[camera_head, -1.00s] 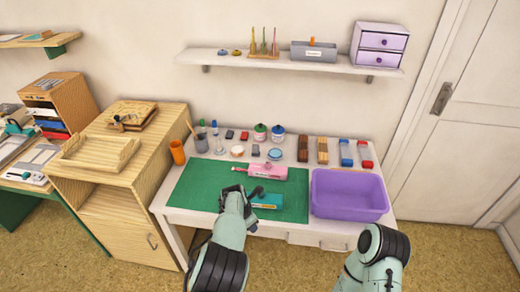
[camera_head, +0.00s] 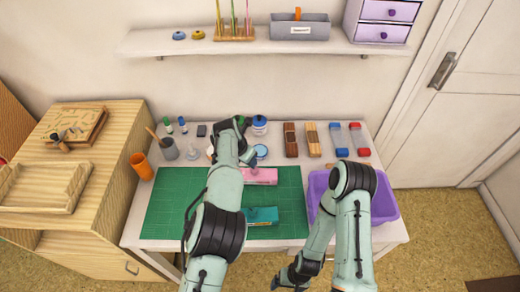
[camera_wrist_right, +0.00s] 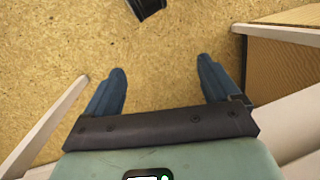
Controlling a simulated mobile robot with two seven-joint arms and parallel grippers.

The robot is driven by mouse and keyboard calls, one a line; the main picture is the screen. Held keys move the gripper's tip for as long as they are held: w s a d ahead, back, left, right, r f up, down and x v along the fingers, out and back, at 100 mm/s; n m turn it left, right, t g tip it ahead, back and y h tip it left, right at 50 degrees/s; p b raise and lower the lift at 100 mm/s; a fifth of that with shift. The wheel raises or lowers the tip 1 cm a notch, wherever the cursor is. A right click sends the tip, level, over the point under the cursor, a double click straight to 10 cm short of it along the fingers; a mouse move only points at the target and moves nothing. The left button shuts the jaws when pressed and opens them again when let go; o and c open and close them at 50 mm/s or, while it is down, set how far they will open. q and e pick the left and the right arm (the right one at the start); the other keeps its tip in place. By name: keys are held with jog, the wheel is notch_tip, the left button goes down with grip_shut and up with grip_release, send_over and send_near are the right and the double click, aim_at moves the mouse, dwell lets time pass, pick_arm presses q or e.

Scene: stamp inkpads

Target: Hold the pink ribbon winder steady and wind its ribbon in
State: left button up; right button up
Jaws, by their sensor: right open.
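The pink ribbon winder (camera_head: 263,176) lies on the green cutting mat (camera_head: 165,215). My left arm crosses in front of its left side, so that end and any ribbon there are hidden. My left arm reaches over the mat towards the back of the table; its gripper is mostly hidden by the arm, and I cannot tell its jaws or whether it touches the winder. My right gripper (camera_head: 290,276) hangs low at the table's front edge, well apart from the winder. In the right wrist view its two blue fingers (camera_wrist_right: 160,82) are open and empty above the floor.
A teal box-like item (camera_head: 262,216) lies on the mat before the winder. The purple bin (camera_head: 384,207) is right of the mat, partly behind my right arm. An orange cup (camera_head: 141,166) stands at left. Jars, blocks and bottles line the back below the shelf (camera_head: 200,47).

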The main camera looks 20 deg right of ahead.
jog(key=s+d+r+m+g+h, duration=0.1)
jog(key=s+d+r+m+h, duration=0.15)
jog(key=d, duration=1.15)
jog(key=s+d+r+m+g+h, duration=0.15)
jog(key=d+r+h, duration=0.25)
jog(key=d, duration=1)
jog(key=w+d+r+n+t+h, duration=0.3)
jog(key=d+r+h, duration=0.1)
jog(key=d+r, duration=0.5)
jog(key=w+d+r+n+t+h, duration=0.35)
jog(key=d+r, duration=0.35)
jog(key=r, duration=0.4)
jog(key=w+a+m+t+y, duration=0.1)
jog(key=w+a+m+y, duration=0.15)
jog(key=w, duration=0.95)
jog(key=w+a+m+t+y, duration=0.15)
jog(key=w+m, duration=0.25)
jog(key=w, duration=0.8)
jog(key=w+a+m+y, duration=0.35)
jog(key=w+a, duration=0.25)
jog(key=w, duration=0.3)
jog(key=m+g+y, duration=0.4)
jog(key=m+g, duration=0.2)
jog(key=m, duration=0.4)
send_near(273, 174)
notch_tip(273, 174, down, 11)
jog(key=shift+s+f, duration=0.1)
